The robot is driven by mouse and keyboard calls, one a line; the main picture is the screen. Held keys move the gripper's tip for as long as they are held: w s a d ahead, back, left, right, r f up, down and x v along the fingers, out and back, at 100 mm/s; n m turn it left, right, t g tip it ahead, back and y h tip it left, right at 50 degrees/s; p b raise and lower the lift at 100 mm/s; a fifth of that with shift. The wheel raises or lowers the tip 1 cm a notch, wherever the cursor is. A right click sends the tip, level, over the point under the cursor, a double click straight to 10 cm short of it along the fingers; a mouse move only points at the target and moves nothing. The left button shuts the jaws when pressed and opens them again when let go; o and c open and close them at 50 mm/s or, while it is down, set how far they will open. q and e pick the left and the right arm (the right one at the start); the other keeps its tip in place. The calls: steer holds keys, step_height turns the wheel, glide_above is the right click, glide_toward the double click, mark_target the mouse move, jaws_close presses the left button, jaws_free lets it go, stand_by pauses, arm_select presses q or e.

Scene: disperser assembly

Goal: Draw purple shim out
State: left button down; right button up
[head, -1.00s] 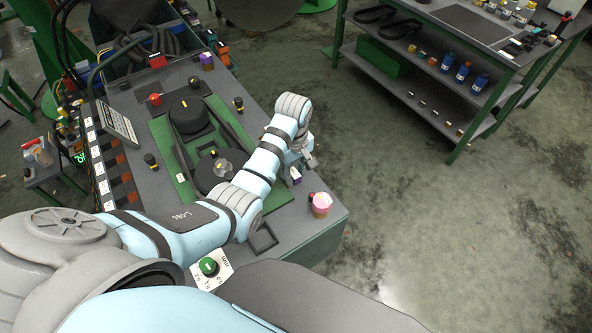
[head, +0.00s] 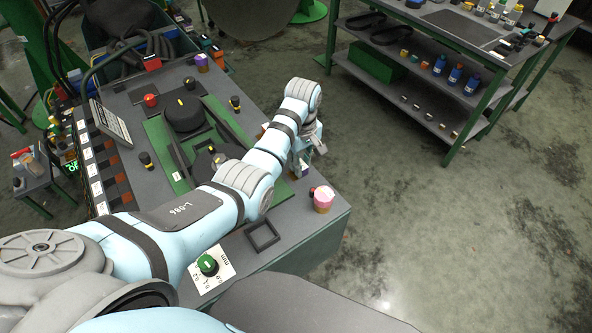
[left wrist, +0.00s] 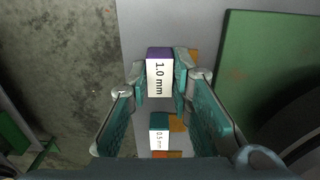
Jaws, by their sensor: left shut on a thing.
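The purple shim (left wrist: 160,72) has a purple top and a white face marked "1.0 mm". It is between the fingertips of my left gripper (left wrist: 161,80), which is shut on it. In the head view my left gripper (head: 308,147) is over the right edge of the grey bench, and the shim there is too small and covered to make out clearly. A teal shim (left wrist: 159,133) marked "0.5 mm" stands below the purple one in the left wrist view. I cannot tell whether the purple shim is clear of its seat. My right gripper is not in view.
A pink-topped cylinder (head: 322,198) stands near the bench's right corner. An empty square frame (head: 262,235) and a green knob on a white plate (head: 208,265) are nearby. A green plate (head: 160,135) carries black round parts. Open floor lies right of the bench.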

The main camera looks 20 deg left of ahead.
mark_target(303, 163)
arm_select(q)
steer(key=shift+w, duration=0.1)
steer(key=c, duration=1.8)
jaws_free()
steer(key=shift+o, duration=0.4)
steer(key=shift+w+d, duration=0.15)
steer(key=shift+d, duration=0.05)
steer(key=shift+a, duration=0.15)
step_height(303, 163, up, 8)
steer(key=shift+f, duration=0.25)
